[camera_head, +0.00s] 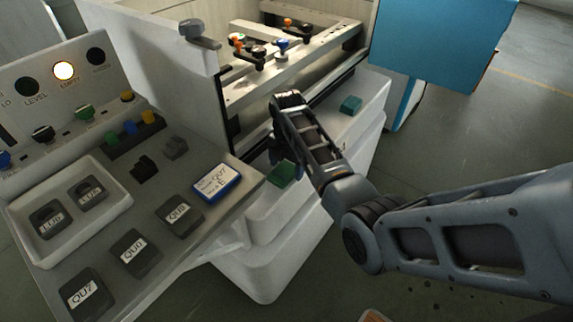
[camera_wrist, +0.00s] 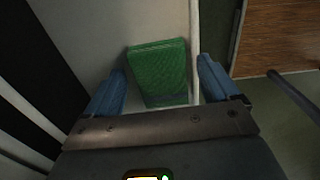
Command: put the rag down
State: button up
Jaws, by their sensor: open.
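The green, textured rag (camera_wrist: 158,70) is a small folded pad. In the wrist view it lies between the two blue fingers of my gripper (camera_wrist: 162,70), with gaps to either side. The fingers are open. In the head view a green piece (camera_head: 282,174), which looks like the same rag, is by the white stepped unit (camera_head: 268,218), just below my gripper (camera_head: 277,155). My gripper is mostly hidden there behind my arm. I cannot tell exactly how the rag's underside rests.
A teal block (camera_head: 350,105) sits on the white unit's upper right. A sloping panel (camera_head: 225,205) at left carries labelled dark blocks, a white tray (camera_head: 118,203) and a blue-white box (camera_head: 216,183). The machine with its rail (camera_head: 290,70) stands behind.

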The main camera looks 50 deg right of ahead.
aim_at(287, 168)
notch_tip(287, 168, up, 12)
jog(key=shift+r+b, duration=0.15)
jog(key=shift+b, duration=0.25)
dwell(0.7)
